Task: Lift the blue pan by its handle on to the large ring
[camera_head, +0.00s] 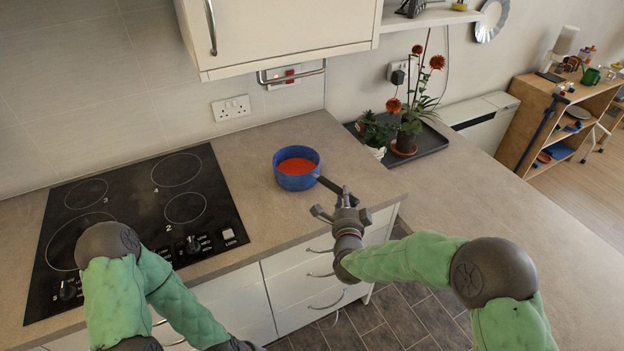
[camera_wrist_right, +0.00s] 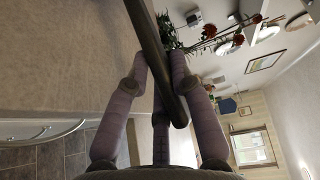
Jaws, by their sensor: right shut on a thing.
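The blue pan (camera_head: 296,179), with an orange-red inside, is upright over the worktop to the right of the hob. I cannot tell for sure whether its base touches the worktop. Its dark handle (camera_head: 329,185) points toward my right gripper (camera_head: 345,198), which is shut on the handle's end. In the right wrist view the handle (camera_wrist_right: 150,42) runs between the fingers (camera_wrist_right: 160,78). The large ring (camera_head: 57,236) is the front left one on the black hob, partly hidden by my left arm.
The hob (camera_head: 131,190) has smaller rings and control knobs along its front. A dark tray (camera_head: 432,143) with potted flowers (camera_head: 405,143) stands behind and right of the pan. A wall cabinet (camera_head: 280,30) hangs above. Bare worktop (camera_head: 245,180) lies between pan and hob.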

